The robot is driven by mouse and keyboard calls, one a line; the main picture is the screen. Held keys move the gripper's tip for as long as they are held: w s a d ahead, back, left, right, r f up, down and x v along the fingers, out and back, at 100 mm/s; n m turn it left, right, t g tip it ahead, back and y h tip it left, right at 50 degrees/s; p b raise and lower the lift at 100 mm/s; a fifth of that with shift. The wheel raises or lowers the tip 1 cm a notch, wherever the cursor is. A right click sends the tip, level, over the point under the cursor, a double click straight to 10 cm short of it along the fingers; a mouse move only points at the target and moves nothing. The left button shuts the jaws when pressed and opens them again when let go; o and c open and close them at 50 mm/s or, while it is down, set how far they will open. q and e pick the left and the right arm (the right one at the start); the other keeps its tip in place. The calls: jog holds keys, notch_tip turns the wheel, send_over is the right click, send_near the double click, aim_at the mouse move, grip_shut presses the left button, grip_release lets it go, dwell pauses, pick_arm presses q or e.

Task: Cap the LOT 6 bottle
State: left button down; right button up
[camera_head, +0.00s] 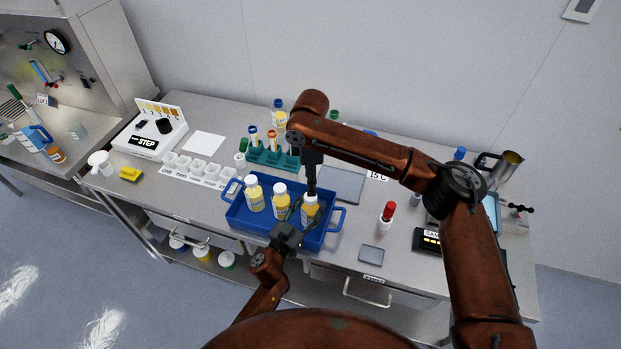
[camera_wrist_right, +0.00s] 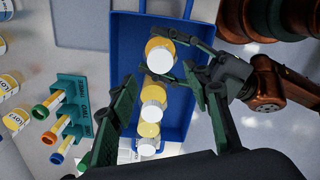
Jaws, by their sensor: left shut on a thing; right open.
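A blue tray (camera_head: 235,212) on the bench holds three yellow bottles with white tops: a left one (camera_head: 254,198), a middle one (camera_head: 281,206) and a right one (camera_head: 309,214). My left gripper (camera_head: 300,222) is shut on the right bottle, which also shows in the right wrist view (camera_wrist_right: 160,46). I cannot read the lot numbers on these bottles. My right gripper (camera_head: 311,184) is just above the held bottle. In the right wrist view its fingers (camera_wrist_right: 160,78) are open, with the white bottle tops seen between them. Whether a finger touches the bottle is unclear.
A green rack (camera_head: 270,158) with colour-capped tubes stands behind the tray. White cups (camera_head: 198,170) line up to the left. A red-topped bottle (camera_head: 388,213) stands to the right. A grey pad (camera_head: 341,185) lies flat behind the tray's right side.

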notch_tip(320, 180, down, 8)
jog(key=shift+r, duration=0.2)
dwell(0.3)
grip_shut()
dwell(0.4)
jog(key=shift+m, duration=0.8)
jog(key=shift+o, duration=0.4)
grip_release()
notch_tip(320, 180, up, 12)
